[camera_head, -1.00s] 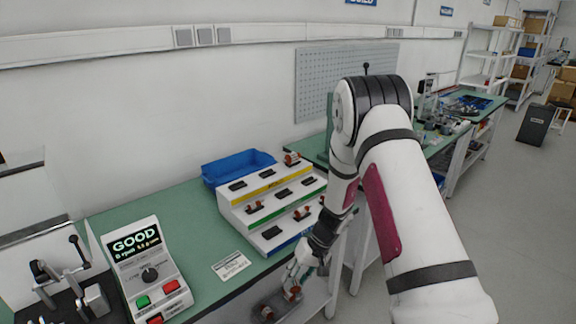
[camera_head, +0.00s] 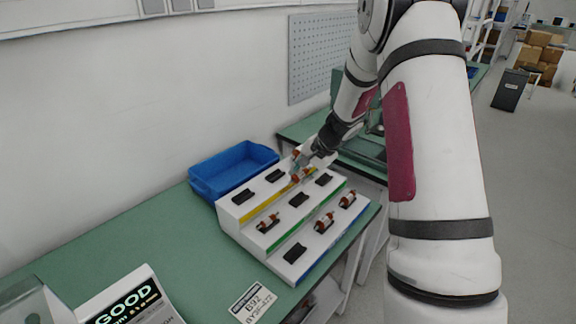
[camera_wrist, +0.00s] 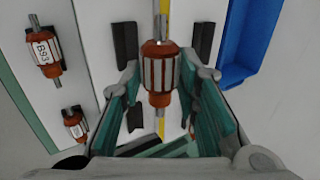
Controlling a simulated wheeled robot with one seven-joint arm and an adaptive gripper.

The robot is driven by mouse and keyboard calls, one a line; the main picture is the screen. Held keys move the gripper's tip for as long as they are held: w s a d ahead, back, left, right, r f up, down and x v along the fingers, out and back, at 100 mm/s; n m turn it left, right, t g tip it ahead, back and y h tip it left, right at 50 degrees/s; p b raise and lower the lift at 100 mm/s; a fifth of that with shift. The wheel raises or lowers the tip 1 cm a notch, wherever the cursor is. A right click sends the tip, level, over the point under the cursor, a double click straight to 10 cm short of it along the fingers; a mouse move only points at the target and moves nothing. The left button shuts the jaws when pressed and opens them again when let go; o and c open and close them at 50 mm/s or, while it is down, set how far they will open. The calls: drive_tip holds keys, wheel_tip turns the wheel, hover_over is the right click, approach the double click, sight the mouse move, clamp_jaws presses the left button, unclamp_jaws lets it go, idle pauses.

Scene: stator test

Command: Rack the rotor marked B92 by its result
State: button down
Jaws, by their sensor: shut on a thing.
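My gripper (camera_head: 306,168) is over the far right part of the stepped white rack (camera_head: 232,226). It is shut on an orange-and-silver rotor (camera_wrist: 160,72), held between the fingers in the wrist view, above the yellow stripe. No marking on this rotor is readable. The rack has yellow, green and blue stripes on its steps, with black cradles. A rotor marked B93 (camera_wrist: 44,52) and another rotor (camera_wrist: 75,122) lie at left in the wrist view. A card reading B92 (camera_head: 252,305) lies on the bench. The tester screen (camera_head: 125,305) reads GOOD.
A blue bin (camera_head: 232,168) stands behind the rack. Rotors sit in several cradles, including one at the left of the middle step (camera_head: 268,222). An empty cradle (camera_head: 243,196) is at the top left. The green bench (camera_head: 130,230) is clear left of the rack.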

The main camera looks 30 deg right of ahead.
drive_tip(key=shift+w, duration=0.15)
drive_tip(key=shift+f+b, duration=0.35)
drive_tip(key=shift+f, duration=0.25)
drive_tip(key=b, duration=0.2)
hover_over(297, 199)
drive_tip(key=shift+s+d+f, duration=0.15)
drive_tip(key=shift+f, duration=0.55)
drive_tip(key=shift+s+d+f, duration=0.15)
drive_tip(key=shift+f, duration=0.6)
drive_tip(key=shift+s+d+f, duration=0.15)
drive_tip(key=shift+f, duration=0.55)
drive_tip(key=shift+b, duration=0.35)
drive_tip(key=shift+f+b, duration=0.85)
drive_tip(key=shift+s+a+f+b, duration=0.1)
drive_tip(key=shift+s+f+b, duration=0.25)
drive_tip(key=shift+f+b, duration=0.3)
drive_tip(key=shift+w+f, duration=0.1)
drive_tip(key=shift+f, duration=0.15)
